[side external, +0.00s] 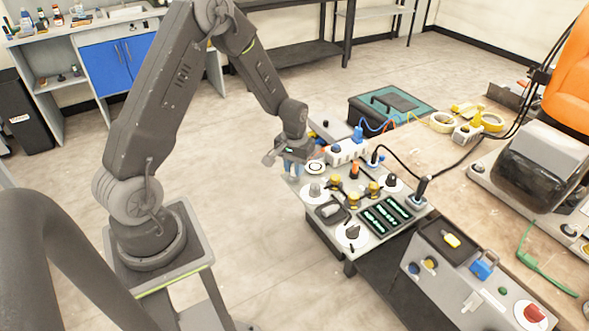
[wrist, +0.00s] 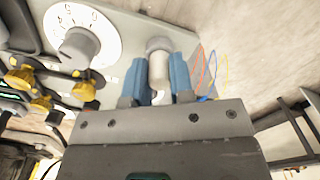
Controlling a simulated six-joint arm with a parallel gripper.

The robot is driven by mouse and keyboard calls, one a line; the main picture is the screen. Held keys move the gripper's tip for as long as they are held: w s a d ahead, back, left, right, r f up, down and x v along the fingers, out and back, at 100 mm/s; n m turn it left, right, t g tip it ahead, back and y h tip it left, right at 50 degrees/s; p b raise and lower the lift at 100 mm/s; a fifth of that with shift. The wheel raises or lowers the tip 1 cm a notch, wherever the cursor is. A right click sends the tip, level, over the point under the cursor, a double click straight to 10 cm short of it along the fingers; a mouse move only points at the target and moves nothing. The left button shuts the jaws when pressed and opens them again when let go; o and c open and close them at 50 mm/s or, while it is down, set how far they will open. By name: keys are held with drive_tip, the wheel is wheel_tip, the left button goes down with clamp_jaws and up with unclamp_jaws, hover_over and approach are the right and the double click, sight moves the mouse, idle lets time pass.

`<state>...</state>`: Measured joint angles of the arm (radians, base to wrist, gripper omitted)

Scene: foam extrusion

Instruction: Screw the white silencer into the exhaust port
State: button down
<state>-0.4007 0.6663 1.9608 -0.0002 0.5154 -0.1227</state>
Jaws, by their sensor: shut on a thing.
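In the wrist view the white silencer (wrist: 158,68) is a short pale cylinder with a rounded greyer end. It sits between the two blue fingers of my gripper (wrist: 160,78), which are shut on it. In the side external view my gripper (side external: 292,167) is at the far left edge of the grey panel (side external: 320,232), beside a round white dial. The silencer is too small and covered to make out there. I cannot pick out the exhaust port in either view, nor tell whether the silencer touches the panel.
The panel carries a knob with a white dial (wrist: 80,42), yellow fittings (wrist: 22,75), and a valve block (side external: 347,152) with a blue connector. A black cable (side external: 400,160) arches over its back right. Open floor (side external: 255,225) lies left of the panel.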

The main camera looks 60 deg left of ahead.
drive_tip(key=shift+r, duration=2.55)
drive_tip(key=c, duration=1.5)
unclamp_jaws()
clamp_jaws()
drive_tip(key=shift+w, duration=0.15)
